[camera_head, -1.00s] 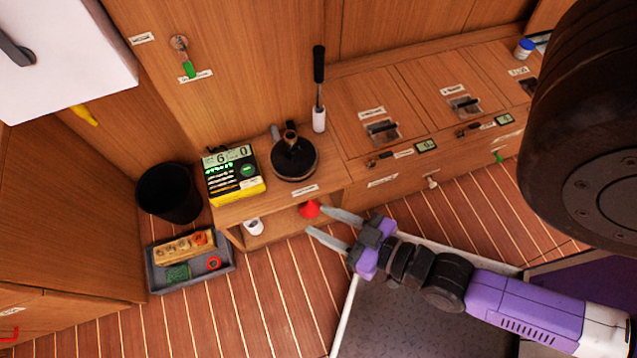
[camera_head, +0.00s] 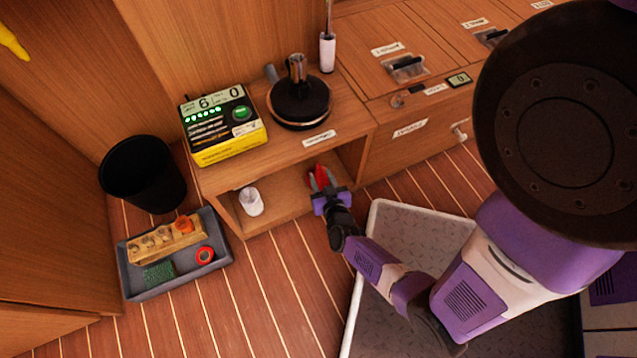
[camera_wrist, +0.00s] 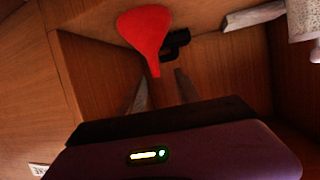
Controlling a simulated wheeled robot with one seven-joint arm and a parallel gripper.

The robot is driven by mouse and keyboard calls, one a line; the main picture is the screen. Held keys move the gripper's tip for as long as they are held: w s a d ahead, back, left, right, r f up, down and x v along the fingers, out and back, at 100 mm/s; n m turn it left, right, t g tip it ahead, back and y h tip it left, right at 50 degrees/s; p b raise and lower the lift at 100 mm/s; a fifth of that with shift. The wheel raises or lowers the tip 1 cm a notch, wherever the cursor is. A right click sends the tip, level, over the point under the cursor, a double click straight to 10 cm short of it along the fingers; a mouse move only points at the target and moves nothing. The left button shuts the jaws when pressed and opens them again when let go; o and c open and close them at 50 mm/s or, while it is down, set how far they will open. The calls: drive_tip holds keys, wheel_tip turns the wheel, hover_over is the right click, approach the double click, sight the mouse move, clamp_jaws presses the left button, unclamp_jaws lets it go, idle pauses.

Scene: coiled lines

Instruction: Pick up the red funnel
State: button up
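The red funnel (camera_head: 318,175) is in the open shelf under the counter, in the right part of the compartment. In the wrist view the funnel (camera_wrist: 145,30) shows its wide end up in the picture and its narrow spout pointing down towards my fingers. My gripper (camera_head: 322,180) reaches into the shelf opening, with its fingers either side of the funnel as seen from the head. In the wrist view my gripper (camera_wrist: 161,91) is open, and the spout's tip lies just ahead of the gap between the fingertips. I see no finger clearly touching it.
A white cup (camera_head: 251,202) stands in the shelf, left of the funnel. A dark handle-like object (camera_wrist: 176,42) shows behind the funnel. The shelf walls and countertop edge (camera_head: 340,140) closely surround my gripper. A black bin (camera_head: 143,178) and grey tray (camera_head: 134,284) stand left.

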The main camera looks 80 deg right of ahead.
sight(320, 169)
drive_tip(key=shift+s+d+f+b, duration=0.1)
drive_tip(key=shift+d+f+b, duration=0.25)
drive_tip(key=shift+d+f, duration=0.55)
drive_tip(key=shift+b+x, duration=0.4)
drive_tip(key=shift+x, duration=0.45)
drive_tip(key=b+x, duration=0.1)
drive_tip(key=x, duration=0.1)
drive_tip(key=b+x, duration=0.2)
drive_tip(key=x, duration=0.1)
drive_tip(key=shift+w+d+r, duration=0.3)
drive_tip(key=shift+d, duration=0.05)
drive_tip(key=shift+r, duration=0.1)
clamp_jaws()
